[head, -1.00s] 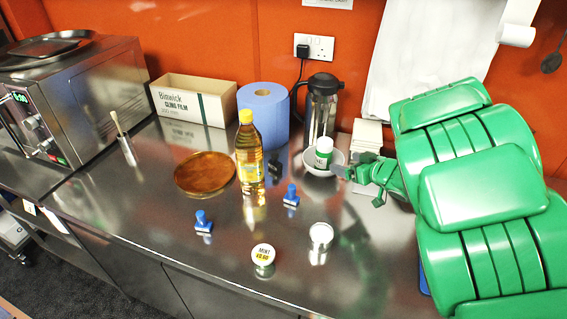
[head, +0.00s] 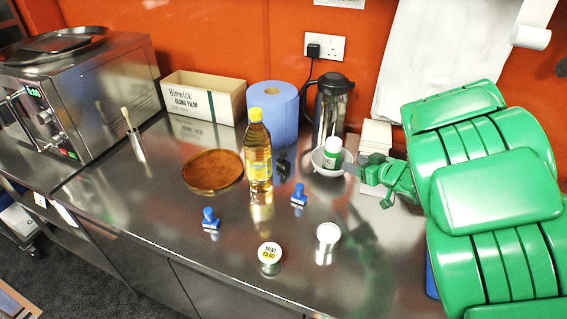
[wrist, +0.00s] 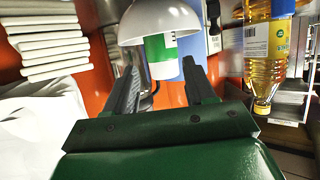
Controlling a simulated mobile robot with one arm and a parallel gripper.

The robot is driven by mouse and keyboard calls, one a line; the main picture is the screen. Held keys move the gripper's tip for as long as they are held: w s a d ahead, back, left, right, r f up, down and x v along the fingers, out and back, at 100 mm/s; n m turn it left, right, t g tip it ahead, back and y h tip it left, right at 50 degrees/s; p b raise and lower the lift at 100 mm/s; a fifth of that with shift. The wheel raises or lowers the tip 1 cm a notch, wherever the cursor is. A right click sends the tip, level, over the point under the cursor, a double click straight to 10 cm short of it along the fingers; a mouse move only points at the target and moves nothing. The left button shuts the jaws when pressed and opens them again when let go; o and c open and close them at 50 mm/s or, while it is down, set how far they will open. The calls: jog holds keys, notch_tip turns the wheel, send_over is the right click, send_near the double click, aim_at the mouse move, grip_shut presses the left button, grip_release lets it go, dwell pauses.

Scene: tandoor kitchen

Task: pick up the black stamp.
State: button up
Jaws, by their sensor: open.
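The black stamp (head: 282,161) stands on the steel counter just right of the oil bottle (head: 257,155), in front of the blue paper roll. In the wrist view, which is upside down, a dark upright shape that looks like the black stamp (wrist: 213,20) shows between the bowl and the bottle. My gripper (head: 352,170) is at the right edge of the white bowl (head: 320,162), to the right of the stamp. In the wrist view my gripper (wrist: 160,72) has its two fingers apart with nothing held between them.
The bowl holds a green-and-white bottle (head: 333,152). Two blue stamps (head: 210,219) (head: 299,195), a labelled tin (head: 270,258) and a shiny tin (head: 327,236) stand nearer the front. A flask (head: 330,105) and blue roll (head: 272,115) stand behind. The front-left counter is clear.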

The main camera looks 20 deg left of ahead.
notch_tip(320, 180, up, 5)
jog(key=n+g+y, duration=0.2)
jog(key=n, duration=0.4)
send_near(286, 155)
notch_tip(286, 155, up, 7)
jog(key=w+a, duration=0.1)
jog(key=a, duration=0.1)
jog(key=shift+n+g, duration=0.3)
jog(key=shift+n, duration=0.1)
jog(key=f, duration=0.5)
jog(key=a+f, duration=0.1)
jog(key=f, duration=0.1)
jog(key=shift+w+a+f, duration=0.1)
jog(key=shift+w+f, duration=0.1)
jog(key=shift+f, duration=0.15)
jog(key=shift+a+f, duration=0.1)
jog(key=shift+a, duration=0.05)
jog(key=shift+x, duration=3.7)
jog(key=shift+w, duration=0.15)
